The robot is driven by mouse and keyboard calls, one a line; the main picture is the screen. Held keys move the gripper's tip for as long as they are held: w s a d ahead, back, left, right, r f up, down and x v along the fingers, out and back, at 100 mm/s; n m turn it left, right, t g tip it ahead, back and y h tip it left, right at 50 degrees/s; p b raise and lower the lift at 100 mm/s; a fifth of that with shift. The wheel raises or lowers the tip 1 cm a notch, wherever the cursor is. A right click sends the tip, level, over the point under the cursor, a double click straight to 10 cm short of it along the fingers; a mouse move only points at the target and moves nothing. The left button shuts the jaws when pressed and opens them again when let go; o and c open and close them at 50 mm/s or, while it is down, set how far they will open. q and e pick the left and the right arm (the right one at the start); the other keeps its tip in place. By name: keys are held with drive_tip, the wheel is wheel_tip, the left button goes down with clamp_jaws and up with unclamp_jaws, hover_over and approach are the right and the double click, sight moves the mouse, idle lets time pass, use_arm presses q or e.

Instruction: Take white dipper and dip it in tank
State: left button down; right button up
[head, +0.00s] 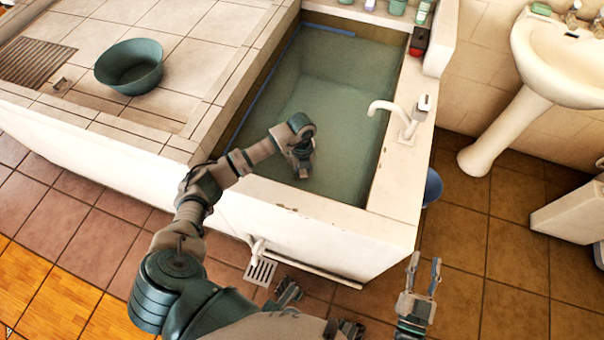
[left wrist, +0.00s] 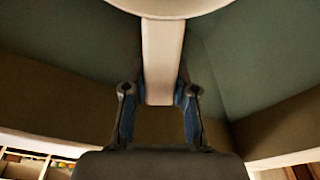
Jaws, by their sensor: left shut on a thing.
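In the left wrist view my left gripper (left wrist: 160,92) is shut on the pale handle of the white dipper (left wrist: 162,45). The dipper's rounded end is at the top edge of that view, partly cut off. In the head view my left gripper (head: 302,172) points down over the near part of the tank (head: 310,222), which holds greenish water (head: 335,100). The dipper is hidden there by my gripper and arm, so I cannot tell whether it touches the water. My right gripper (head: 424,272) is open and empty, low over the floor right of the tank.
A white tap (head: 405,118) stands on the tank's right rim. A green basin (head: 130,66) sits on the tiled ledge at the left. Bottles and a red item (head: 419,41) line the back right rim. A pedestal sink (head: 560,60) stands at the right. Brown floor tiles are open.

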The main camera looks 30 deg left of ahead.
use_arm(q)
wheel_tip(320, 180, up, 4)
drive_tip(key=shift+d+f+p, duration=0.15)
drive_tip(key=shift+f+p, duration=0.05)
drive_tip(key=shift+p, duration=0.85)
drive_tip(key=shift+r+p, duration=0.5)
drive_tip(key=shift+r, duration=0.1)
use_arm(e)
drive_tip(key=shift+t, duration=0.3)
wheel_tip(320, 180, up, 5)
drive_tip(key=shift+d+f, duration=0.1)
use_arm(q)
drive_tip(key=shift+f, duration=0.15)
wheel_tip(320, 180, up, 23)
drive_tip(key=t+y+p, duration=0.1)
drive_tip(key=p, duration=1.7)
use_arm(e)
wheel_tip(320, 180, up, 22)
drive_tip(key=t, duration=0.1)
drive_tip(key=shift+s, duration=0.15)
use_arm(q)
drive_tip(key=shift+f, duration=0.15)
use_arm(e)
drive_tip(key=shift+f, duration=0.15)
